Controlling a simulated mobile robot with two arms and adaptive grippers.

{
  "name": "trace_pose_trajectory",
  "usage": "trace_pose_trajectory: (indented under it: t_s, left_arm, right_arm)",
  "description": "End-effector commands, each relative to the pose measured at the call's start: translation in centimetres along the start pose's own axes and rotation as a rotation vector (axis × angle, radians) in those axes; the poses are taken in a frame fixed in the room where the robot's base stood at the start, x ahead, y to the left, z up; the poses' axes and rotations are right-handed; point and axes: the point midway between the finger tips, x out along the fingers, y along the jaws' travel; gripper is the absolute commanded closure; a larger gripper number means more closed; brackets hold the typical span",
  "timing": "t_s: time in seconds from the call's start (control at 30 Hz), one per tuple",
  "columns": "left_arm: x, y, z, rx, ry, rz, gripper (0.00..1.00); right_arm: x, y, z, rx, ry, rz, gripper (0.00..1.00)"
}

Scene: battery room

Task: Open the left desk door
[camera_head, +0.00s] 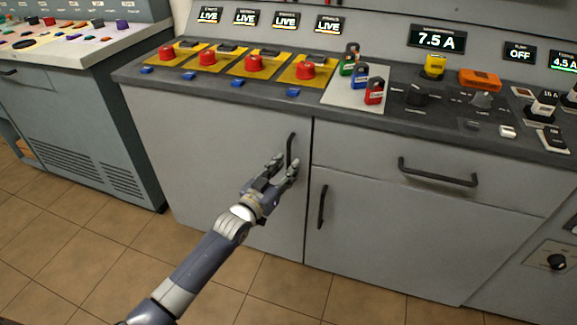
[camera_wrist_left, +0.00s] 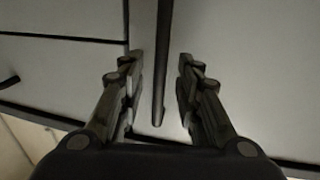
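The left desk door (camera_head: 215,150) is a plain grey panel under the sloped console top. It looks shut, flush with the panels to its right. Its dark vertical bar handle (camera_head: 291,146) is near its right edge. My left gripper (camera_head: 284,168) is at the lower part of this handle. In the left wrist view the handle (camera_wrist_left: 163,65) runs between the two spread fingers of my left gripper (camera_wrist_left: 160,80), with a gap on both sides. The gripper is open. My right gripper is not in view.
A drawer with a horizontal handle (camera_head: 437,173) and a door with a vertical handle (camera_head: 322,206) are just to the right. The console top above carries red buttons (camera_head: 254,63) and coloured padlocks (camera_head: 374,91). Tiled floor (camera_head: 270,285) in front is clear.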

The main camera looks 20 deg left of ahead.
Motion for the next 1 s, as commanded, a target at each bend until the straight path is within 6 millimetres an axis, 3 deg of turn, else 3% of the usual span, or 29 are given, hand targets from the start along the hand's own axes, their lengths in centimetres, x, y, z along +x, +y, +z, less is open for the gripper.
trace_pose_trajectory:
  t_s: [0.2,0.53,0.57,0.7,1.0]
  left_arm:
    - [1.9,0.0,0.1,-0.001,0.0,0.0,0.69]
    - [2.1,0.0,0.0,-0.001,-0.001,0.0,0.69]
    - [2.1,0.0,0.1,-0.001,-0.001,0.0,0.71]
    - [2.1,0.0,0.1,0.0,-0.001,0.0,1.0]
    - [1.9,-0.1,0.1,0.001,-0.002,0.003,1.0]
  right_arm:
    - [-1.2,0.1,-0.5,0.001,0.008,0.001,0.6]
    - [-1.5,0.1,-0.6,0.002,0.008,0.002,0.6]
    - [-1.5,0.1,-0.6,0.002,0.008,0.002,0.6]
    - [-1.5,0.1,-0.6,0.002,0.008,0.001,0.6]
    - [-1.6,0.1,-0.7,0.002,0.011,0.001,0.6]
